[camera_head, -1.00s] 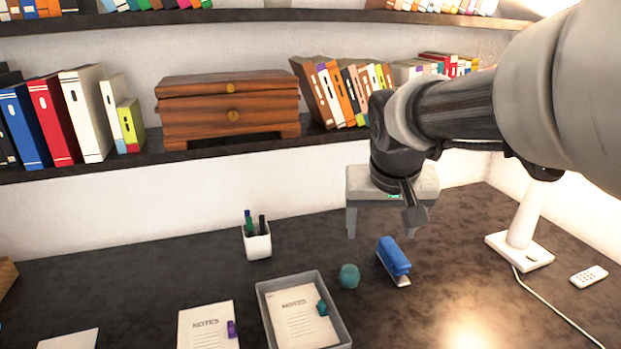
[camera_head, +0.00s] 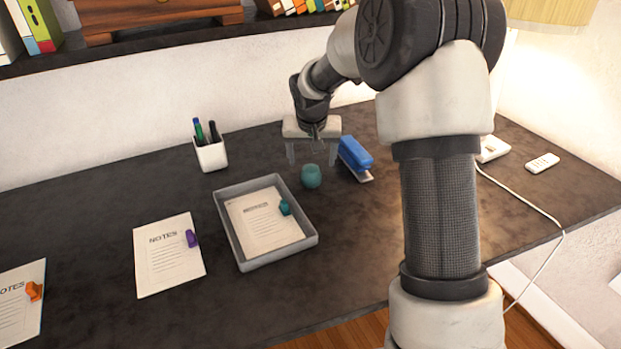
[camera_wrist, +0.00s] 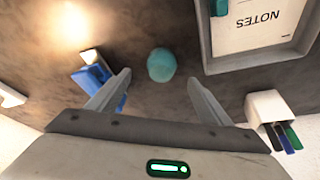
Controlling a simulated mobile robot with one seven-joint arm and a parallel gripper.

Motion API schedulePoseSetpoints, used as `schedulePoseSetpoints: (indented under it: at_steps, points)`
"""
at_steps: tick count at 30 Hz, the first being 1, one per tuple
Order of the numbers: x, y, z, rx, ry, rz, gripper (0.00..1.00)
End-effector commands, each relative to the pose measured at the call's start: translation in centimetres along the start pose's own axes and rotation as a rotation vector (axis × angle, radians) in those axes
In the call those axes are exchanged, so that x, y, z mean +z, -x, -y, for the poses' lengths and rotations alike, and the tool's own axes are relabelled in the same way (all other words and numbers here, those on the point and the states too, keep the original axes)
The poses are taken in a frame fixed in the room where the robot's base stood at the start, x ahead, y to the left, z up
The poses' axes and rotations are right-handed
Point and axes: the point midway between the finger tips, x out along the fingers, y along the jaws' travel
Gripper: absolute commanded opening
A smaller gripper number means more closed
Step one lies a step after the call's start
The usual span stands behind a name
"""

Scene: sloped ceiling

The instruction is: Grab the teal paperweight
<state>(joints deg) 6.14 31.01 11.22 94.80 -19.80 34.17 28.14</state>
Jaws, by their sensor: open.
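The teal paperweight (camera_head: 311,176) is a small rounded piece on the dark desk, between the grey tray and the blue stapler. It also shows in the wrist view (camera_wrist: 161,65), a little beyond the fingertips and between their lines. My gripper (camera_head: 312,160) is open and empty, with its fingers pointing down just behind the paperweight in the head view. In the wrist view my gripper (camera_wrist: 160,80) has its two fingers spread wide, apart from the paperweight. I cannot tell the exact height of the fingertips above the desk.
A blue stapler (camera_head: 355,157) lies close to the right of the paperweight. A grey tray (camera_head: 229,234) with a notes sheet and a teal clip (camera_head: 285,207) is at the left. A white pen cup (camera_head: 210,155) stands behind. The front desk (camera_head: 340,250) is clear.

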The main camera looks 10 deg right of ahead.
Motion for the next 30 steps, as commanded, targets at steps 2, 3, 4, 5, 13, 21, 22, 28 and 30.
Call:
schedulePoseSetpoints:
  at_steps: [2,3,4,5,13,21,22,28,30]
  points:
    - [0.1,-1.5,0.0,0.0,-0.001,0.001,0.73]
    - [0.1,-2.0,0.0,0.0,-0.001,0.001,0.73]
    - [0.0,-2.2,0.0,0.0,-0.001,0.0,0.73]
    - [0.0,-2.4,0.0,0.0,-0.001,0.0,0.73]
    - [0.2,-5.1,0.2,-0.001,0.0,0.002,0.73]
    - [0.1,-7.9,0.3,-0.001,-0.001,-0.001,0.73]
    - [0.1,-8.0,0.3,-0.001,-0.001,-0.002,0.73]
    - [0.1,-8.0,0.3,-0.001,-0.002,-0.002,0.73]
    - [0.1,-8.0,0.3,-0.001,-0.002,-0.002,0.61]
